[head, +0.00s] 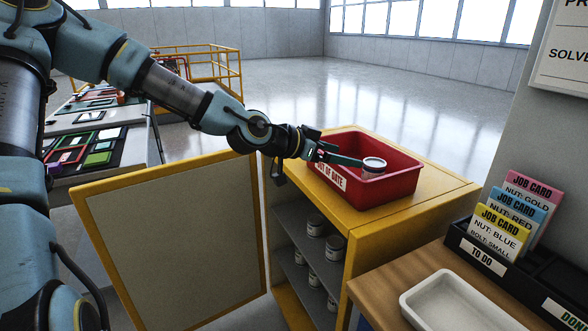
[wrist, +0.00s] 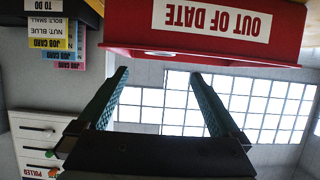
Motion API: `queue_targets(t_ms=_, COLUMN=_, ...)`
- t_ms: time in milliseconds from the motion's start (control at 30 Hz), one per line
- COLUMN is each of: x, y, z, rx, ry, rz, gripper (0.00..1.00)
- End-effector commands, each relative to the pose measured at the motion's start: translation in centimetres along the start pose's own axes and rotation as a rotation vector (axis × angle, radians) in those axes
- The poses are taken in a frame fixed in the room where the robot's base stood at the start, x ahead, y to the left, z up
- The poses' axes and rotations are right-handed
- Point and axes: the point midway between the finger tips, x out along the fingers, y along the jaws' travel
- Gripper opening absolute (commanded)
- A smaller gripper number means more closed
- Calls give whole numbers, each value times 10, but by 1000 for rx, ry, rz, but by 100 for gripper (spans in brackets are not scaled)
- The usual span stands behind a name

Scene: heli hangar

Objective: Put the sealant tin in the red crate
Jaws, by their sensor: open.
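The red crate (head: 405,186), labelled OUT OF DATE, stands on top of the yellow cabinet. The sealant tin (head: 374,168), small and white with a dark band, is upright within the crate's walls; its base is hard to make out. My gripper (head: 345,158) is open at the crate's left rim, with a teal finger reaching towards the tin. In the wrist view, which is upside down, my open gripper (wrist: 160,75) has nothing between its fingers. The crate's labelled wall (wrist: 130,25) fills the top there, and a pale sliver, probably the tin's lid, shows at its rim.
The yellow cabinet (head: 455,190) has its door (head: 170,235) swung open to the left. Several similar tins (head: 315,226) stand on its shelves. A wooden bench with a white tray (head: 462,300) and a job card holder (head: 500,262) is at the right.

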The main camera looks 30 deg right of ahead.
Motion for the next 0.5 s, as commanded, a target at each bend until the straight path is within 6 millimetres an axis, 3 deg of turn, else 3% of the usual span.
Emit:
queue_targets(t_ms=167, x=0, y=0, z=0, rx=0, ry=-1, rz=0, gripper=100)
queue_targets(t_ms=267, x=-2, y=-1, z=12, rx=-9, ry=-37, rz=-3, gripper=100)
queue_targets(t_ms=367, x=-14, y=-4, z=50, rx=-48, ry=-161, rz=-21, gripper=100)
queue_targets(t_ms=467, x=-48, y=-17, z=110, rx=-136, ry=-364, rz=-85, gripper=100)
queue_targets(t_ms=500, x=-70, y=-24, z=136, rx=-188, ry=-457, rz=-127, gripper=100)
